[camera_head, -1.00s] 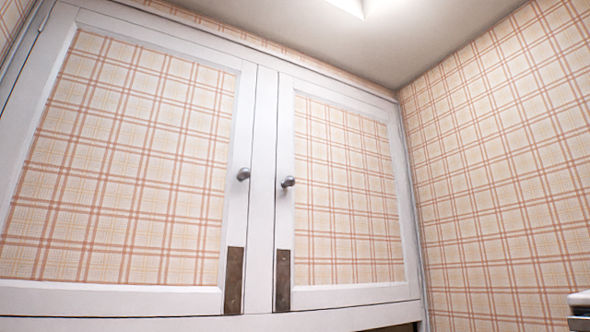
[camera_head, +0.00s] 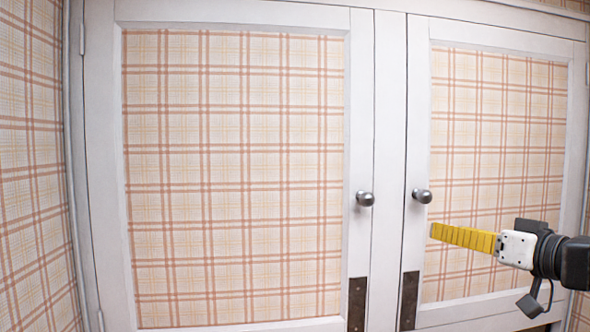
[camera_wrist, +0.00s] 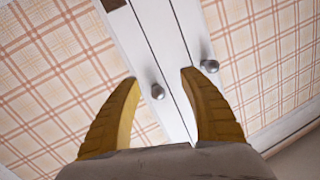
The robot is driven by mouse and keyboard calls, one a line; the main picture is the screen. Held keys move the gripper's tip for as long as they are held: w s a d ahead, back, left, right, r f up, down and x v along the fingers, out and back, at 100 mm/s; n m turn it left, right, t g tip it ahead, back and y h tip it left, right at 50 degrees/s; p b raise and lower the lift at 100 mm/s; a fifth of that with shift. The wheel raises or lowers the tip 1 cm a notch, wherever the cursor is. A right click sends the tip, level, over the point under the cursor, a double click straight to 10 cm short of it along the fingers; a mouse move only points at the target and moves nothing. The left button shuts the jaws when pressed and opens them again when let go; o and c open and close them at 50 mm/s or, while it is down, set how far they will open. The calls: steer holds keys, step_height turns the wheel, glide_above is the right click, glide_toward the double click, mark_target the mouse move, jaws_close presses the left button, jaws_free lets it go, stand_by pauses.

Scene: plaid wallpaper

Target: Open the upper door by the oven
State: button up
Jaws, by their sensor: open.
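Two white-framed upper doors with plaid panels stand closed side by side: the left door (camera_head: 359,120) and the right door (camera_head: 420,120). Each has a round grey knob near the middle seam, the left knob (camera_head: 365,198) and the right knob (camera_head: 422,196). My gripper (camera_head: 432,231) is in front of the right door, its yellow fingers just below and right of the right knob. In the wrist view, which looks turned over, the open fingers (camera_wrist: 160,77) frame one knob (camera_wrist: 158,91), apparently the right door's. The other knob (camera_wrist: 210,66) lies outside them. No contact is visible.
Dark metal plates sit at the lower inner corners of the doors, one on the left door (camera_head: 357,303) and one on the right door (camera_head: 409,300). A plaid side wall (camera_head: 35,180) stands at the left. The space before the left door looks clear.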

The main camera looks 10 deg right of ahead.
steer(key=t+p, duration=0.1)
glide_toward(430, 199)
steer(key=w, duration=0.1)
steer(key=p+x, duration=0.2)
steer(key=x, duration=0.8)
steer(key=shift+w+a+p, duration=0.15)
steer(key=shift+w+p, duration=0.15)
steer(key=shift+p, duration=0.05)
jaws_close()
steer(key=shift+s, duration=0.1)
